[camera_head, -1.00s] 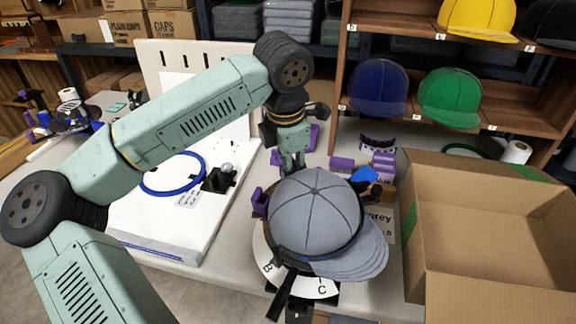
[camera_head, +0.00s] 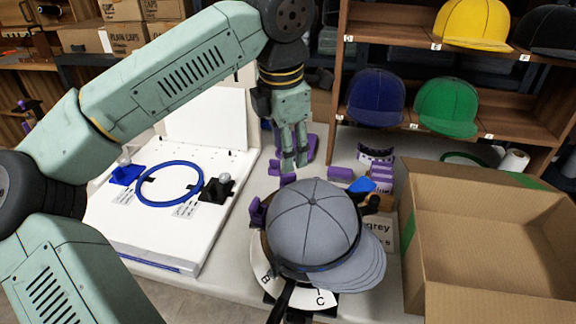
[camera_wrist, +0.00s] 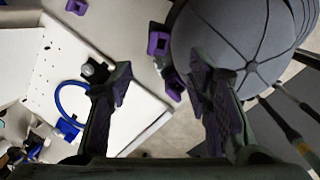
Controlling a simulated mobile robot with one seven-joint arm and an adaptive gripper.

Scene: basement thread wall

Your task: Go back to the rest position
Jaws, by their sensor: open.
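My gripper (camera_head: 294,165) hangs pointing down above the table, behind and slightly left of the grey cap. In the wrist view my gripper (camera_wrist: 162,88) has its two fingers wide apart with nothing between them. The grey cap (camera_head: 312,220) sits on a round white stand (camera_head: 262,268) with letters on its rim, its brim toward the lower right. The cap also shows at the upper right of the wrist view (camera_wrist: 225,35), beyond the right finger. From the head view I cannot tell whether the fingertips are clear of the purple part behind them.
An open cardboard box (camera_head: 480,235) stands right of the cap. A white board (camera_head: 165,228) with a blue ring (camera_head: 142,196) lies left. Purple parts (camera_head: 376,172) stand behind the cap. A wooden shelf (camera_head: 420,42) holds blue (camera_head: 376,95), green (camera_head: 446,105) and yellow (camera_head: 476,22) caps.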

